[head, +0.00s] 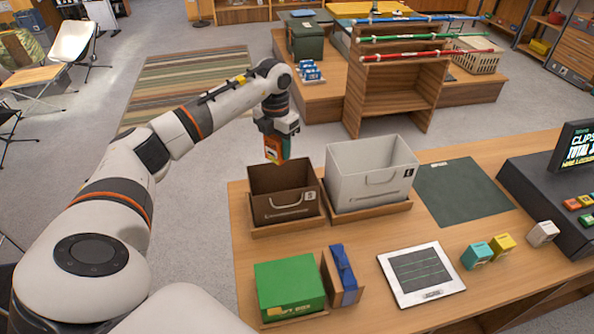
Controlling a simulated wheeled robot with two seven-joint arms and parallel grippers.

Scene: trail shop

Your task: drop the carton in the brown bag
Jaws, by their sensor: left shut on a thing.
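My left gripper (277,136) is shut on a small orange and green carton (274,150). It holds the carton above the back part of the brown bag, clear of the counter. The brown bag (285,208) stands upright and open-topped in a wooden tray at the counter's left side. Its inside shows only in part and its floor is hidden. The gripper's fingertips are small and partly hidden against the carton. My right gripper is not in view.
A white bag (370,185) stands right beside the brown one. In front are a green box (289,285) and a blue-ribboned box (343,272). Small teal (477,255), yellow (502,246) and white (543,233) cartons sit near the register. The dark mat (462,190) is bare.

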